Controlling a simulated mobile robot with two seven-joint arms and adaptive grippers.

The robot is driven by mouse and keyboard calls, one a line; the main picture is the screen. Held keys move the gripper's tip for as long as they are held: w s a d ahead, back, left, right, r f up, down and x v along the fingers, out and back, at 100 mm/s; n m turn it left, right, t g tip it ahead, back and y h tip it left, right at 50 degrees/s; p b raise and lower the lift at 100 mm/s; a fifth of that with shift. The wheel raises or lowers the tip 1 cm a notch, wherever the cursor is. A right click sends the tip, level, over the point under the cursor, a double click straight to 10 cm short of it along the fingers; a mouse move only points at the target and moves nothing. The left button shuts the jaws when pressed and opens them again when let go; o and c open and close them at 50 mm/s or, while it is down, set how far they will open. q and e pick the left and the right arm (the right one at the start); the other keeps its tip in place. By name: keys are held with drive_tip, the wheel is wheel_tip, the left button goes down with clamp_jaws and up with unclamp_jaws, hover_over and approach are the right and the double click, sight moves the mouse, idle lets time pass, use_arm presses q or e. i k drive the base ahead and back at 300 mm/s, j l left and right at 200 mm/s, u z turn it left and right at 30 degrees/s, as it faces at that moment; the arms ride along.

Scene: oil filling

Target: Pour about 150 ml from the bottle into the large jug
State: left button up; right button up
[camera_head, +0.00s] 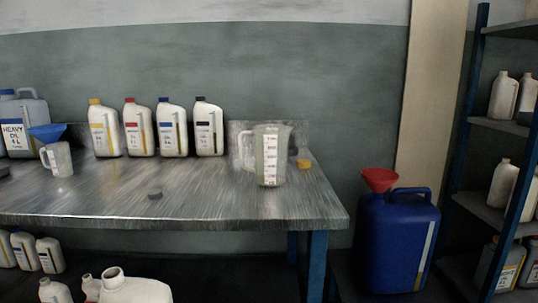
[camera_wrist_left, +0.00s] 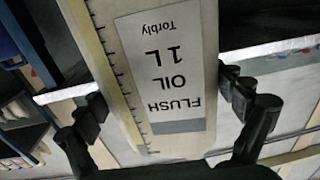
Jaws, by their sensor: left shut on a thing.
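My left gripper (camera_wrist_left: 165,98) is shut on a white bottle (camera_wrist_left: 112,60) with a label reading "FLUSH OIL 1 L Torbly"; its fingers press on both sides. The label is upside down in the left wrist view. In the head view a white uncapped bottle (camera_head: 138,292) shows at the bottom edge, nearer than the table; it looks like the held one. The gripper itself is out of that view. The large jug (camera_head: 270,157), clear with a measuring scale, stands upright on the table's right part, handle to the left. I cannot tell its fill level. My right gripper is not in view.
A blue canister (camera_head: 395,245) stands right. The table's front middle is mostly clear.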

sight(271, 140)
drive_tip(key=l+u, duration=0.25)
drive_tip(key=l, duration=0.45)
drive_tip(key=i+l+u, duration=0.1)
drive_tip(key=l+u, duration=0.2)
drive_tip(key=l, duration=0.45)
